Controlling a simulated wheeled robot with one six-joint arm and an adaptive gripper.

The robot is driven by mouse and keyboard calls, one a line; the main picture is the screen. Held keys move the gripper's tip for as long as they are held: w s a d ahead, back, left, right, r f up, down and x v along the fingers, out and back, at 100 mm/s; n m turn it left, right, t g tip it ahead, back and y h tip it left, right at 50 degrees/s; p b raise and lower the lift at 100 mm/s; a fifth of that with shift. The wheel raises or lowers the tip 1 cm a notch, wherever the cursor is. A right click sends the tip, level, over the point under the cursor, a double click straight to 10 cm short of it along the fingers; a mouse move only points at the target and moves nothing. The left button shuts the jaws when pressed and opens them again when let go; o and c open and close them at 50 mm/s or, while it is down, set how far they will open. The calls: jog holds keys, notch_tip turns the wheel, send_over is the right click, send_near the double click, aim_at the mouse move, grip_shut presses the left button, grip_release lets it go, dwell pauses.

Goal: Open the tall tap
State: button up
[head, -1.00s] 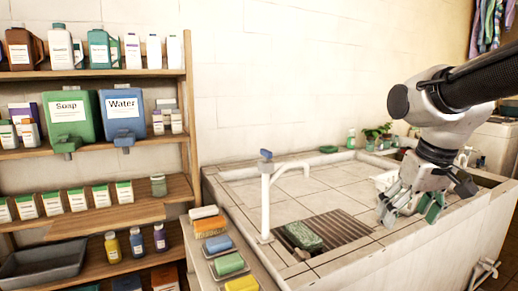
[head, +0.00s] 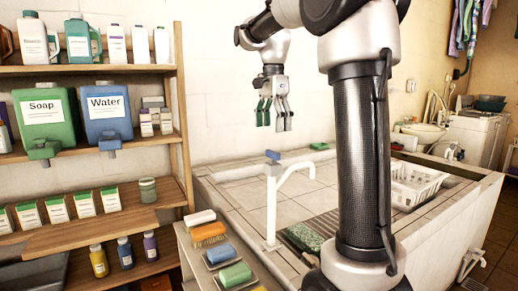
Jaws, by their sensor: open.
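The tall tap (head: 271,205) is a white upright pipe with a curved spout to the right and a blue handle (head: 273,156) on top. It stands at the front left corner of the tiled washbasin (head: 225,192). My gripper (head: 273,127) hangs pointing down, above and seemingly behind the blue handle in the head view. Its green-padded fingers are apart with nothing between them. It does not appear to touch the tap, though the depth between them is hard to judge.
My arm hides part of the basin's middle. A white dish rack (head: 415,187) stands on the right side. A shelf (head: 105,219) with bottles and the Soap and Water containers stands at the left.

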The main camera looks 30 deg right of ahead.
aim_at(273, 152)
jog(key=shift+a+f+m, duration=0.1)
jog(key=shift+m, duration=0.2)
jog(key=shift+f, duration=0.3)
notch_tip(273, 152, down, 7)
jog(key=shift+s+f, duration=0.1)
jog(key=c, duration=1)
